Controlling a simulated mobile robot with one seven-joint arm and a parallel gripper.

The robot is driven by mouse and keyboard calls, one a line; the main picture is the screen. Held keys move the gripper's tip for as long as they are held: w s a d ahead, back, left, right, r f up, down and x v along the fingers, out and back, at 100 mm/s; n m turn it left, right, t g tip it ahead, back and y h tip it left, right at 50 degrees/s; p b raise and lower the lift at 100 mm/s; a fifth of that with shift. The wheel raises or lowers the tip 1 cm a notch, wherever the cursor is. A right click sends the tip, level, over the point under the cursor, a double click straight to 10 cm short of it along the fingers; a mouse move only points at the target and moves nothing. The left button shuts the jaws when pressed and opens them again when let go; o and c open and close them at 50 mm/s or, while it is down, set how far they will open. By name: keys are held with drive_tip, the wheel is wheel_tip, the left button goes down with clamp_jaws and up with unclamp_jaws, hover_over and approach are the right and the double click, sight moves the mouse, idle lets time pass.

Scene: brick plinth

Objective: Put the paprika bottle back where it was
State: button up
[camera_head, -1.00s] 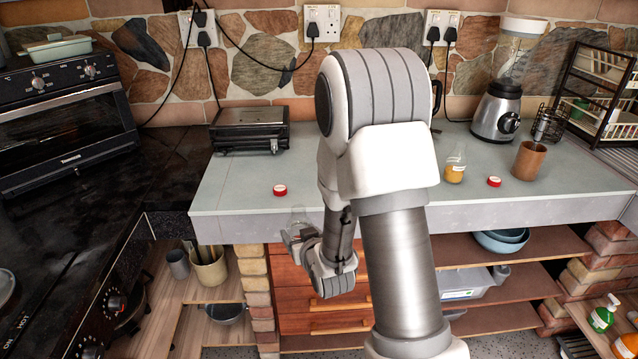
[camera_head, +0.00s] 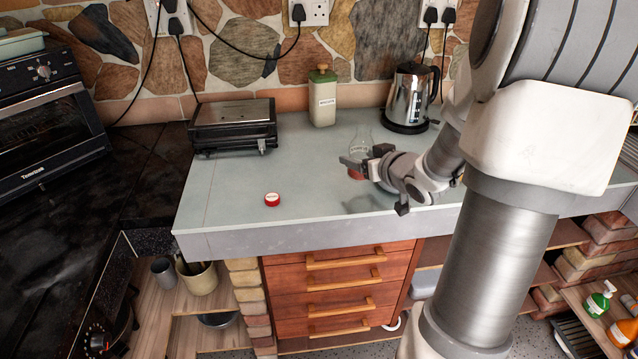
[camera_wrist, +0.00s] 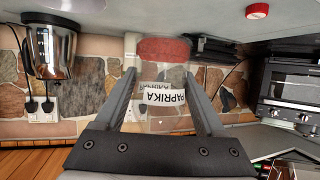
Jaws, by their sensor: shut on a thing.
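The paprika bottle (camera_head: 361,141) is clear glass with red powder at its bottom. My gripper (camera_head: 366,163) is shut on it, above the middle of the grey counter. In the upside-down wrist view, the bottle (camera_wrist: 166,97) stands between both fingers, its white PAPRIKA label facing the camera. It looks upright. I cannot tell whether its base touches the counter. A red cap (camera_head: 272,199) lies on the counter to the left, near the front edge; it also shows in the wrist view (camera_wrist: 257,11).
On the grey counter (camera_head: 230,215), a black grill (camera_head: 232,128) stands at the back left, a cream canister (camera_head: 322,100) at the back middle and a steel kettle (camera_head: 410,98) behind my gripper. The counter between the cap and the bottle is clear. Drawers (camera_head: 338,285) are below.

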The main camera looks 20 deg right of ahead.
drive_tip(key=shift+d+r, duration=0.2)
drive_tip(key=shift+d, duration=0.35)
drive_tip(key=w+a+f+b, duration=0.1)
drive_tip(key=w+a+f, duration=0.1)
drive_tip(key=w, duration=0.1)
drive_tip(key=w+a+f+b, duration=0.1)
drive_tip(key=w+a+f, duration=0.1)
drive_tip(key=w, duration=0.1)
drive_tip(key=w+a+f+b, duration=0.1)
drive_tip(key=w+f+b, duration=0.1)
drive_tip(key=w+f, duration=0.1)
drive_tip(key=shift+w+a, duration=0.4)
drive_tip(key=shift+w, duration=0.05)
drive_tip(key=shift+f+b, duration=0.5)
drive_tip(key=shift+f, duration=1.4)
drive_tip(key=shift+f, duration=0.1)
drive_tip(key=shift+f+b, duration=0.15)
drive_tip(key=shift+b, duration=0.15)
drive_tip(key=o, duration=1.4)
